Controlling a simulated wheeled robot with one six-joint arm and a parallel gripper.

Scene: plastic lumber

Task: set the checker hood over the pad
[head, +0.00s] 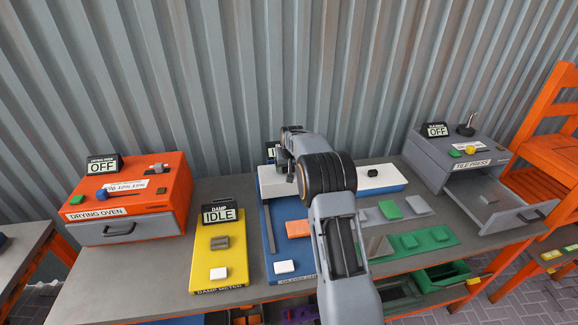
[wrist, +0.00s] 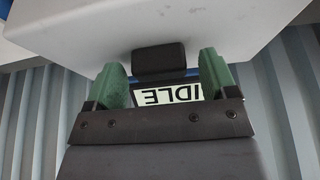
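The checker hood (head: 271,183) is a pale box at the back of a blue board (head: 268,238), largely hidden behind my arm. In the wrist view its pale body (wrist: 230,25) fills the top, with a black knob (wrist: 158,60) on it. My gripper (wrist: 164,75) has its two green fingers apart, one on each side of the knob, with a small gap visible on the right. In the head view my gripper (head: 284,155) is over the hood. An orange slab (head: 298,228) lies mid-board, partly behind my arm. I cannot make out a separate pad there.
An IDLE display (wrist: 168,95) stands beyond the fingers. A white block (head: 285,267) sits at the board's front. The yellow damp meter (head: 220,252) and orange drying oven (head: 130,205) are left. Right are a white box (head: 385,177), green slabs (head: 428,238) and the grey press (head: 455,165).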

